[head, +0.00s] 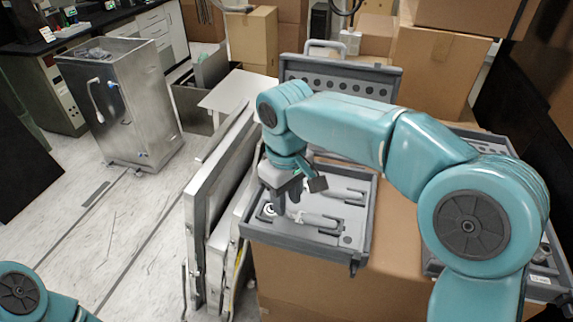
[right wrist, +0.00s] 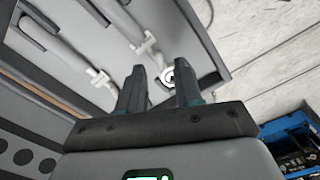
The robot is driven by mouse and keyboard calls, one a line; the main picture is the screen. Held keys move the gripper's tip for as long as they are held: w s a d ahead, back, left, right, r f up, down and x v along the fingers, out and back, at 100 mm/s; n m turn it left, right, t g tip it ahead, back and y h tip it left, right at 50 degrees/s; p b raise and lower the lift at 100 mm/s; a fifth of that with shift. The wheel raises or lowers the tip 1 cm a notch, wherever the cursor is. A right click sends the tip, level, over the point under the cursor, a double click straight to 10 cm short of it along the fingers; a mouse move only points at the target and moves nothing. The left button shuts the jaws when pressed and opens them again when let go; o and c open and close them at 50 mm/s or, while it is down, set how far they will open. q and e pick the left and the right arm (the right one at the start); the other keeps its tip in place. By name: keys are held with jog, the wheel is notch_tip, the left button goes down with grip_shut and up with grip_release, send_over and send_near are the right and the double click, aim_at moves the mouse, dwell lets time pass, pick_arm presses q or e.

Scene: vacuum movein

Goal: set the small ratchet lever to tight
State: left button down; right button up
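An open grey tool case (head: 357,246) lies on a cardboard box and holds light grey ratchet-like tools in its tray. One tool (head: 318,220) lies nearer the front and another (head: 347,192) lies behind it. A small round part with a pale ring (head: 269,209) sits at the tray's left end; I cannot tell if it is the small ratchet lever. My right gripper (head: 287,199) is over that end, pointing down. In the right wrist view its fingers (right wrist: 163,72) are apart, with the ring (right wrist: 170,76) showing between their tips. Contact and the lever's setting cannot be told. My left gripper is out of view.
The case's raised lid (head: 340,78) stands behind the tray. Grey panels (head: 215,190) lean against the box's left side. A second tray (head: 545,285) is at the right, partly behind my arm. A metal cabinet (head: 122,105) stands left on open floor.

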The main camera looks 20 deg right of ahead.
notch_tip(320, 180, up, 14)
jog(key=p, duration=0.2)
jog(key=shift+p, duration=0.35)
jog(key=shift+a, duration=0.1)
